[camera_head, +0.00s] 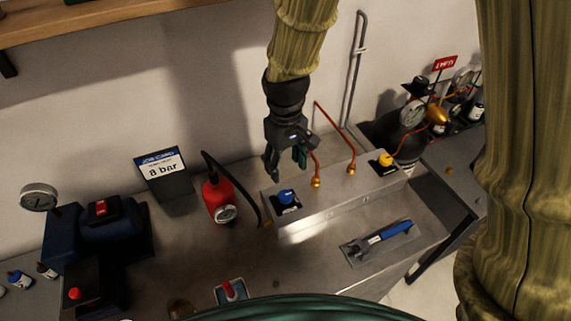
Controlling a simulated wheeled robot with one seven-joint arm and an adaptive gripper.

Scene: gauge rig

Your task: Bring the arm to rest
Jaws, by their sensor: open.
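My gripper (286,166) hangs pointing down above the left end of the metal block (330,210) on the bench. Its fingers are apart, and I see nothing between them. The blue knob (286,197) on the block lies just below the fingertips; I cannot tell how far apart they are in height. A yellow knob (386,159) sits at the block's right end. My arm comes down from the top of the view.
A blue-handled tool (390,232) lies in front on the bench. Copper pipes (334,127) rise behind the block. A shelf (75,22) runs along the upper left.

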